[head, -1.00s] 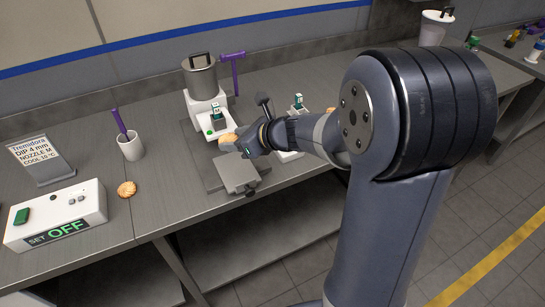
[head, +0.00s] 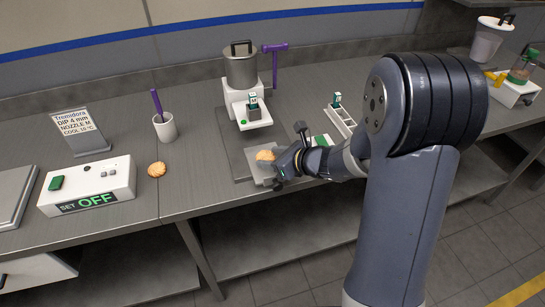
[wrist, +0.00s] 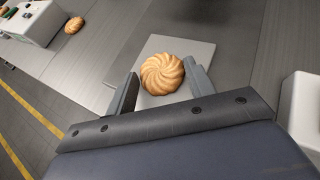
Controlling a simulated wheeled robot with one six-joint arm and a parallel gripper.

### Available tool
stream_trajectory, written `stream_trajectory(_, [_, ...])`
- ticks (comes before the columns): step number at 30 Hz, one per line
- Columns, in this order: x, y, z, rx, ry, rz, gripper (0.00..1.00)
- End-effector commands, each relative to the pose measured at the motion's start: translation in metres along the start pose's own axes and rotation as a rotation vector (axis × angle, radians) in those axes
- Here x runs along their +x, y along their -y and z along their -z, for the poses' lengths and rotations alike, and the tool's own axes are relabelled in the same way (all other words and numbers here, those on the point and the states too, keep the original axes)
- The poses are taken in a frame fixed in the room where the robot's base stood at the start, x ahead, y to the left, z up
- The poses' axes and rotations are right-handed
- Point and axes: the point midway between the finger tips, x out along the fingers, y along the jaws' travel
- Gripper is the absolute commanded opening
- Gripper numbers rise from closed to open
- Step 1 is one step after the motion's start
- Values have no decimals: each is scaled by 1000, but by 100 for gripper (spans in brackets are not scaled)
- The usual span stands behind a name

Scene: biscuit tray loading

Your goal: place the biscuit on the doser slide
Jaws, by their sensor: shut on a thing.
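A round golden biscuit with swirled ridges (head: 265,156) is between the fingers of my gripper (head: 272,163). The wrist view shows the biscuit (wrist: 162,74) upright to the camera, with one finger on each side of my gripper (wrist: 160,84). The doser slide, a flat grey plate (wrist: 195,48), lies under the biscuit; it also shows in the head view (head: 255,149). I cannot tell whether the biscuit touches the plate. The doser (head: 240,70), with a metal pot and white body, stands just behind the slide. My wrist hides the slide's right part.
A second biscuit (head: 157,169) lies on the bench to the left, beside the control box reading OFF (head: 90,188). A white cup (head: 164,127) with a purple tool and a sign (head: 80,133) stand behind. A white rack (head: 340,122) is right of the doser.

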Motion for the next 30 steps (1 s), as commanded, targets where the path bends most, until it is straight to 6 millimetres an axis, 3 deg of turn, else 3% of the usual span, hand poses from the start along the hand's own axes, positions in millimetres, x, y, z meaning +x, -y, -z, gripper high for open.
stream_trajectory(5, [2, 0, 3, 0, 0, 0, 43])
stream_trajectory(6, [2, 0, 3, 0, 0, 0, 52])
stream_trajectory(14, [1, 0, 2, 0, 0, 0, 73])
stream_trajectory(25, [-3, 0, -2, 0, 1, 1, 73])
stream_trajectory(30, [-32, 1, -1, 0, 2, 5, 73])
